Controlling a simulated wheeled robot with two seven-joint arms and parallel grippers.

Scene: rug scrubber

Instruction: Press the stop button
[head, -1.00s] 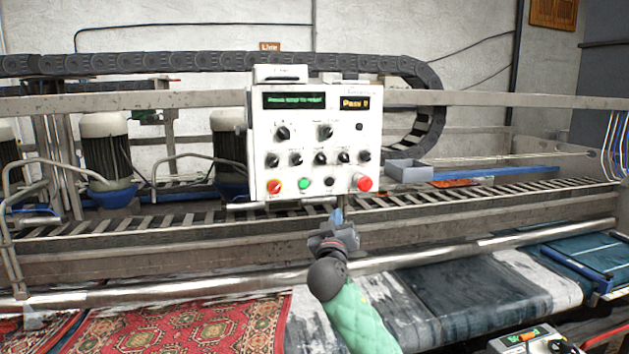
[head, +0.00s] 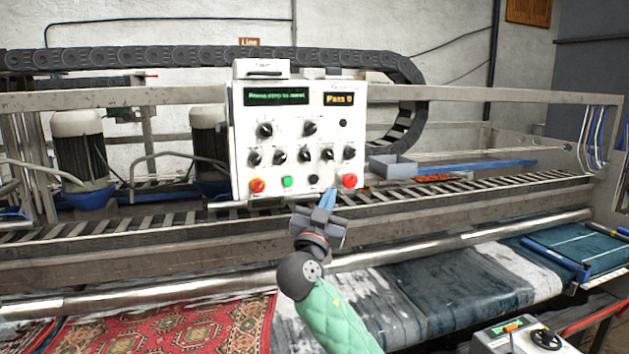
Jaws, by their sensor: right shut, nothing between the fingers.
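A white control panel (head: 300,110) stands upright in the middle of the head view. A large red button (head: 349,180) sits at its lower right corner. I cannot read which one is labelled stop. My right gripper (head: 327,198) is shut and empty. Its blue-grey fingertips point up at the panel's lower edge, a little below and left of the large red button, and look apart from it. My left gripper is not in view.
Several black knobs (head: 265,130) cover the panel's face above the buttons. A ridged conveyor rail (head: 450,195) runs behind and below it. A grey tray (head: 392,167) lies to its right. A red patterned rug (head: 185,335) and a small control box (head: 515,335) are in front.

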